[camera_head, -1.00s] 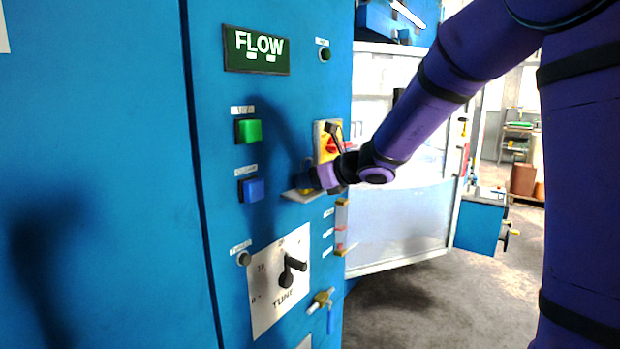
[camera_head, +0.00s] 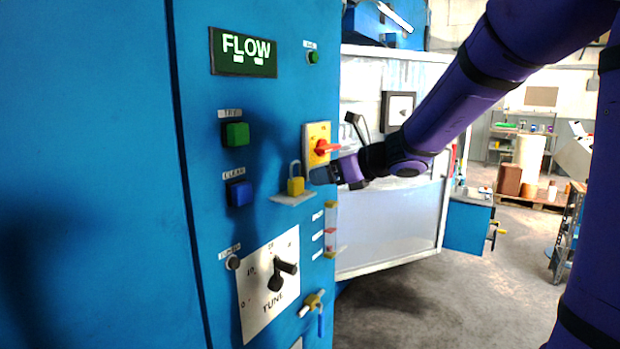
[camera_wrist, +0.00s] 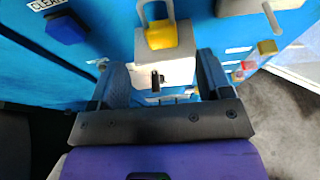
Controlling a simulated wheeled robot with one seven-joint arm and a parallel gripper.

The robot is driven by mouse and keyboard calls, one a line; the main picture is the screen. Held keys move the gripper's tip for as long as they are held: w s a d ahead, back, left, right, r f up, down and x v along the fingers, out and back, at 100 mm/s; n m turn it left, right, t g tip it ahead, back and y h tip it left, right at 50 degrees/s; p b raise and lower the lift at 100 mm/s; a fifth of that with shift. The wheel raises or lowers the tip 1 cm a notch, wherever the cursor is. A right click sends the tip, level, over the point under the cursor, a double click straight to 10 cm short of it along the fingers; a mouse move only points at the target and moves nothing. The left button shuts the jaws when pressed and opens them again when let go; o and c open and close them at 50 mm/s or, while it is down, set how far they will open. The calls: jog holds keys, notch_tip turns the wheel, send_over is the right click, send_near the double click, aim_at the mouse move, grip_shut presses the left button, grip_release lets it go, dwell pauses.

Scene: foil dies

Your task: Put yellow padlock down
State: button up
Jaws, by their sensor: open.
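The yellow padlock (camera_head: 296,186) stands upright on a small pale shelf (camera_head: 292,199) on the blue cabinet's front. Its grey shackle points up. In the wrist view the padlock (camera_wrist: 161,35) sits at the top middle on the shelf (camera_wrist: 165,72), beyond the fingertips. My gripper (camera_head: 318,176) is just to the right of the padlock in the head view, apart from it. In the wrist view my gripper (camera_wrist: 158,75) is open, with nothing between its two fingers.
A red-and-yellow rotary switch (camera_head: 319,146) is just above my gripper. A green button (camera_head: 236,134), a blue button (camera_head: 239,193) and the TUNE dial (camera_head: 279,274) surround the shelf. A sight tube (camera_head: 330,230) is below right. Free floor lies right.

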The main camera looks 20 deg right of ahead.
jog(key=s+a+n+g+h, duration=0.1)
jog(key=s+a+n+g, duration=0.15)
jog(key=s+n, duration=0.6)
jog(key=s+a+n+g, duration=0.1)
jog(key=s+n+g, duration=0.2)
jog(key=s+n, duration=0.55)
jog(key=s+d+f+n+h, duration=0.1)
jog(key=s+d+n+h, duration=0.1)
jog(key=s+n, duration=0.4)
jog(key=s+d+f+n+h, duration=0.1)
jog(key=s+d+n+h, duration=0.2)
jog(key=s+n+h, duration=0.2)
jog(key=s, duration=0.3)
jog(key=shift+d+n+g, duration=0.2)
jog(key=shift+n+g, duration=0.15)
jog(key=shift+n, duration=0.05)
